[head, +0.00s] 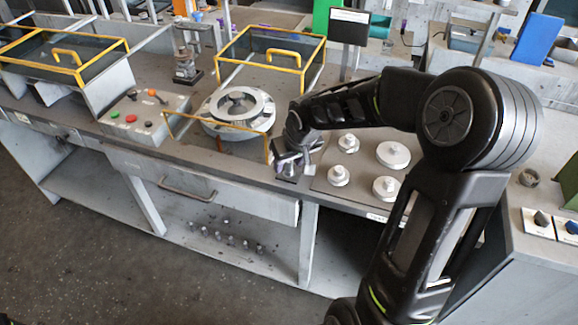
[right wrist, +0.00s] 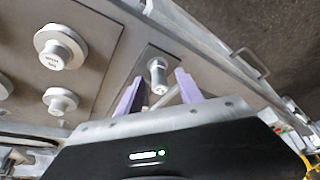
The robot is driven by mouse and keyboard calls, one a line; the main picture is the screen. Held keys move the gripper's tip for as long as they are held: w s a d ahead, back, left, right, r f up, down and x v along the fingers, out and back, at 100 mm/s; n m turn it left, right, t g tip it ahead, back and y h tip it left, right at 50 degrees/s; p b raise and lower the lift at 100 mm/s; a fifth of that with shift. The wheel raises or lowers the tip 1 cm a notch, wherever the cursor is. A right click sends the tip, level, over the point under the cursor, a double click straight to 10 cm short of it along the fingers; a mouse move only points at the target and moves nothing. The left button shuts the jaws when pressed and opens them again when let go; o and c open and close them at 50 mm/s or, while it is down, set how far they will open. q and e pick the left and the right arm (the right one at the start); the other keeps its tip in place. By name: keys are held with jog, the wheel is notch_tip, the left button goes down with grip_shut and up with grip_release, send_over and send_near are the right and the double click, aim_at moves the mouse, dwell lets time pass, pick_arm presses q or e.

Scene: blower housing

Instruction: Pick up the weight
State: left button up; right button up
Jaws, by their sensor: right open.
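Several pale, round, knobbed weights stand on a grey plate at the right of the bench in the head view, among them a large one (head: 393,155) and smaller ones at the front left (head: 338,176) and the back (head: 348,143). Two show at the left of the right wrist view, a larger one (right wrist: 60,52) and a smaller one (right wrist: 60,101). My right gripper (head: 297,157) is left of that plate. In the right wrist view my right gripper (right wrist: 159,82) is open, its purple fingers on either side of a small metal cylinder (right wrist: 158,72). I cannot tell whether they touch it.
A round metal housing (head: 237,108) stands left of my right gripper, near a yellow-edged frame. A button box (head: 143,118) and yellow-framed glass covers (head: 270,55) are farther left and back. The bench's front edge is close to the gripper. Small parts lie on the lower shelf (head: 225,240).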

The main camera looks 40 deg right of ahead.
dwell(0.3)
grip_shut()
dwell(0.3)
